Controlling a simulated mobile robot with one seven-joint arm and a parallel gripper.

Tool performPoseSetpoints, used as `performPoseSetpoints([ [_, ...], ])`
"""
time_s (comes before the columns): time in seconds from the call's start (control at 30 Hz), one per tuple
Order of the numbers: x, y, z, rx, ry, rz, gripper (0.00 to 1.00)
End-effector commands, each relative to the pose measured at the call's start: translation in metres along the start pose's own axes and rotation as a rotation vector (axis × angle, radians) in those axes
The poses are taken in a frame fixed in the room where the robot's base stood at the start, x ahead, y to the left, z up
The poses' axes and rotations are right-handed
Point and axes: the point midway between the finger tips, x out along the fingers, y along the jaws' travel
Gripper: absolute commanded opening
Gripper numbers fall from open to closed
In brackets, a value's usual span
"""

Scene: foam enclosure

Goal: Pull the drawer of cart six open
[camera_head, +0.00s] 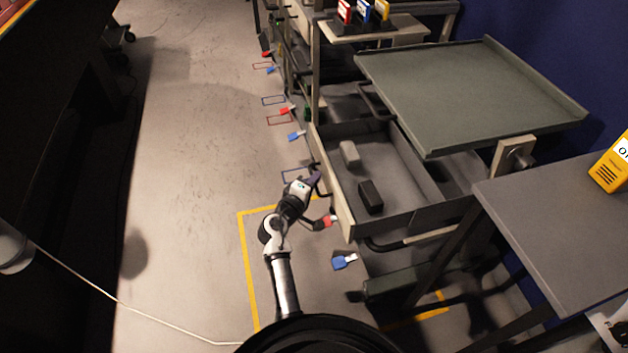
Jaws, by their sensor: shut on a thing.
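A cart with a grey-green tray top (470,90) stands right of centre. Its drawer (400,218) is pulled out toward the left, with the inside showing. A light grey block (350,153) and a dark block (371,196) lie in the drawer. My gripper (316,180) is at the outer side of the drawer's front panel, shut on the drawer handle, which is mostly hidden by the gripper. No cart number is readable on this cart.
A grey table (560,220) with a yellow box (612,165) stands at the right. Another cart (375,32) carrying coloured binders stands behind. The floor (185,180) to the left is clear, with a cable across the front.

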Motion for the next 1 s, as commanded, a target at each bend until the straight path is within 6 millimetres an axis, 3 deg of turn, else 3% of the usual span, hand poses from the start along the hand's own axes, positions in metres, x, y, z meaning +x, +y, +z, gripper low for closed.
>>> performPoseSetpoints([
  [0.07, 0.000, 0.000, -0.001, 0.000, 0.002, 0.000, 0.00],
  [0.1, 0.000, 0.000, -0.001, 0.000, 0.002, 0.000, 0.13],
  [0.23, 0.000, 0.000, 0.000, 0.000, 0.002, 0.000, 0.30],
  [0.63, -0.008, 0.001, 0.000, -0.001, 0.001, 0.000, 0.31],
  [0.77, -0.029, 0.001, -0.001, -0.002, 0.004, -0.002, 0.31],
  [1.0, -0.085, 0.001, 0.000, -0.002, 0.004, -0.001, 0.31],
])
